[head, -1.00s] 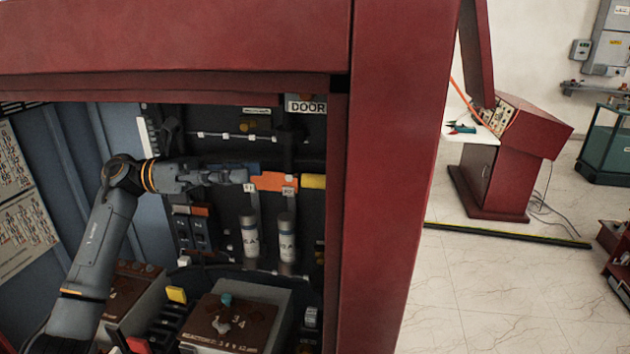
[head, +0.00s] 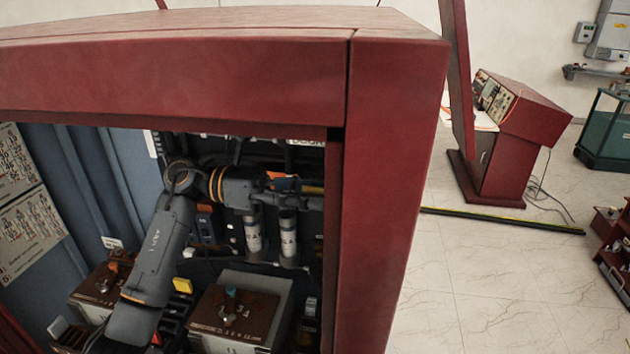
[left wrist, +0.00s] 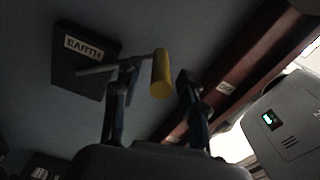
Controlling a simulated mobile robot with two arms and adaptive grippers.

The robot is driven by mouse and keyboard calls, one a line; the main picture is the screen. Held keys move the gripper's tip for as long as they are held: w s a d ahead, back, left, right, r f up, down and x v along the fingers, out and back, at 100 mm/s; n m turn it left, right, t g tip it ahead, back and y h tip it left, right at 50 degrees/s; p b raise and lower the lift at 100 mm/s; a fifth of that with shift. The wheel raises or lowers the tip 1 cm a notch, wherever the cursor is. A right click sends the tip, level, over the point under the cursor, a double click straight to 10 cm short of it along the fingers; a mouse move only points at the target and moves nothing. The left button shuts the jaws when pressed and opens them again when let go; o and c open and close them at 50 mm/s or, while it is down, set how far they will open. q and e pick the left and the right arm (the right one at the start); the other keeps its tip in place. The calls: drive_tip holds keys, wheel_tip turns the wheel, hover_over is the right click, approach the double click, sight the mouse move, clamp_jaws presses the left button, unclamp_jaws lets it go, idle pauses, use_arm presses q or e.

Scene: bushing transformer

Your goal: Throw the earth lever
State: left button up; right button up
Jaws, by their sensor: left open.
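In the left wrist view, the earth lever is a thin grey rod with a yellow cylindrical handle (left wrist: 161,75). The rod comes out of a dark box labelled EARTH (left wrist: 84,62). My left gripper (left wrist: 158,80) is open, with one finger on each side of the yellow handle. The handle stands between the fingertips, and the left finger overlaps the rod. I cannot tell whether either finger touches. In the head view, my left arm reaches inside the red cabinet (head: 180,72) toward its right post. The lever cannot be made out there, and the fingertips are hard to see.
The cabinet's red right post (head: 390,200) stands close to the gripper's side. Below my arm are white cylinders (head: 288,235) and a brown-topped box (head: 235,312). Outside, a red console (head: 510,130) stands on open tiled floor.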

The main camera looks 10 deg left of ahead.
use_arm(q)
drive_tip(key=shift+d, duration=0.35)
clamp_jaws()
drive_tip(key=shift+f+b, duration=0.25)
drive_tip(key=shift+b, duration=0.25)
drive_tip(key=s+f+m+b, duration=0.3)
drive_tip(key=f+m+b, duration=0.2)
drive_tip(key=b, duration=1.5)
drive_tip(key=shift+f+m, duration=0.3)
drive_tip(key=shift+f, duration=1)
